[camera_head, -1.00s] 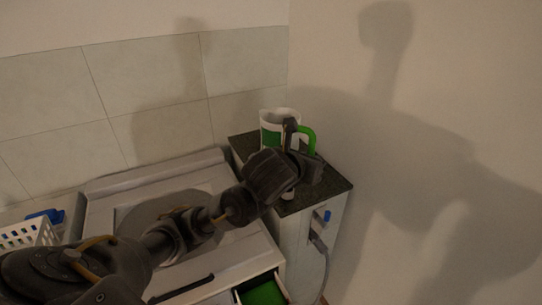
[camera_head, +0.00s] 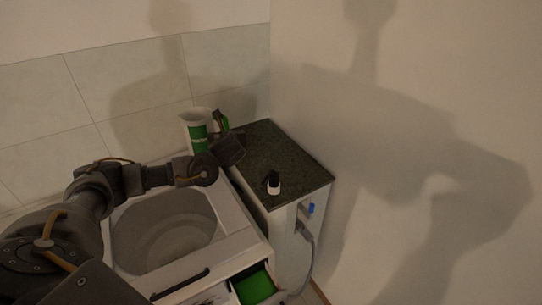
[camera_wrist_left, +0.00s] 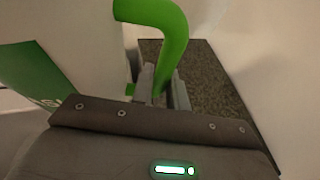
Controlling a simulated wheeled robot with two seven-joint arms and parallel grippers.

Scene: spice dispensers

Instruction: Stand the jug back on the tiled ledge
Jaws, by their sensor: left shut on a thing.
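The jug (camera_head: 194,117) is white with a green label and a green handle, and looks upright or nearly so. In the head view it is in front of the wall tiles, left of the dark speckled top (camera_head: 292,152). My left gripper (camera_head: 222,130) is shut on its handle, on the jug's right side. In the left wrist view the green handle (camera_wrist_left: 165,30) passes between the fingers (camera_wrist_left: 160,88), with the white body to the left. The jug's base is hidden behind my arm, so I cannot tell whether it touches anything. My right gripper is not in view.
A small white bottle with a dark cap (camera_head: 273,184) stands near the front of the speckled top, which is otherwise clear. A white unit with a round grey basin (camera_head: 165,235) is left of it. An open drawer with something green (camera_head: 255,286) is in front. A wall stands at right.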

